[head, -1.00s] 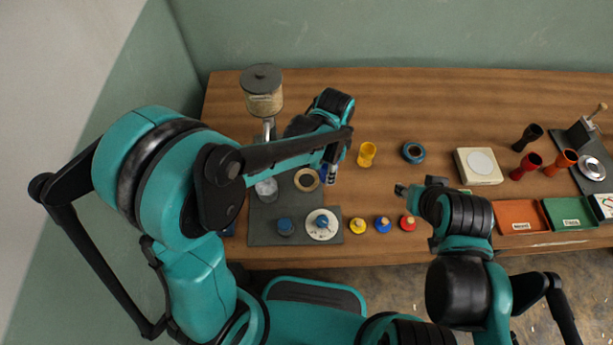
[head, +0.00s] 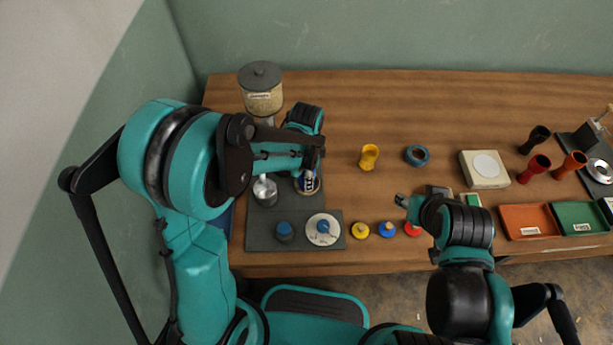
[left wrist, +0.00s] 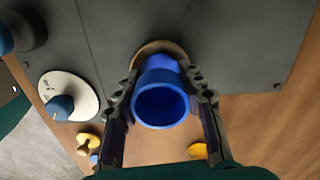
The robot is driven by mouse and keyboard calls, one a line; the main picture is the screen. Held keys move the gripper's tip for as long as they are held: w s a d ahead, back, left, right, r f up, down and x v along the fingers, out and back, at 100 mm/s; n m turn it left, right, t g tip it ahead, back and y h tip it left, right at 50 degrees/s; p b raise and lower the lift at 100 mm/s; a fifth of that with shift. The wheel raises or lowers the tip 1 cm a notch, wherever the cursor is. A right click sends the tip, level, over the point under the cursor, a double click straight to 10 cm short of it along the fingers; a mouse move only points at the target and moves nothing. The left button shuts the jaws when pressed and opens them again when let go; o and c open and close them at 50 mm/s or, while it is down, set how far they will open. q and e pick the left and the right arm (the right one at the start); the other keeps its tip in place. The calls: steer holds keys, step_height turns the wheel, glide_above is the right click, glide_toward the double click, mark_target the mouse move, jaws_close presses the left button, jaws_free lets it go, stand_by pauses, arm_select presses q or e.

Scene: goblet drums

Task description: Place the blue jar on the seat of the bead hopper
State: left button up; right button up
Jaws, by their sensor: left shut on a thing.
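In the left wrist view the open mouth of the blue jar (left wrist: 161,104) faces the camera. My left gripper (left wrist: 163,112) is shut on it, one finger on each side. The tan ring seat (left wrist: 158,46) lies on the dark base plate, directly beyond the jar and mostly hidden by it. I cannot tell whether the jar touches the seat. The bead hopper (head: 262,90) stands at the back left. My right gripper (head: 401,201) is at the table's front; its jaw opening is unclear.
On the dark base (head: 258,232) are a metal cup (head: 265,190), a blue knob (head: 285,231) and a white dial (head: 323,230). Yellow, blue and red pegs line the front edge.

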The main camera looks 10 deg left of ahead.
arm_select(q)
steer(key=shift+f, duration=0.15)
steer(key=o, duration=1.2)
step_height(320, 180, up, 11)
steer(key=p, duration=0.4)
steer(key=s+a+r+n+t, duration=0.2)
steer(key=s+a+r+n, duration=0.1)
steer(key=s+n, duration=0.1)
steer(key=s+a+r+n+t, duration=0.2)
steer(key=s+a+r+n, duration=0.1)
steer(key=n, duration=0.2)
steer(key=s+a+r+n+t, duration=0.3)
steer(key=s+n, duration=0.1)
steer(key=n, duration=0.1)
steer(key=shift+s+a, duration=0.25)
steer(key=shift+s, duration=0.05)
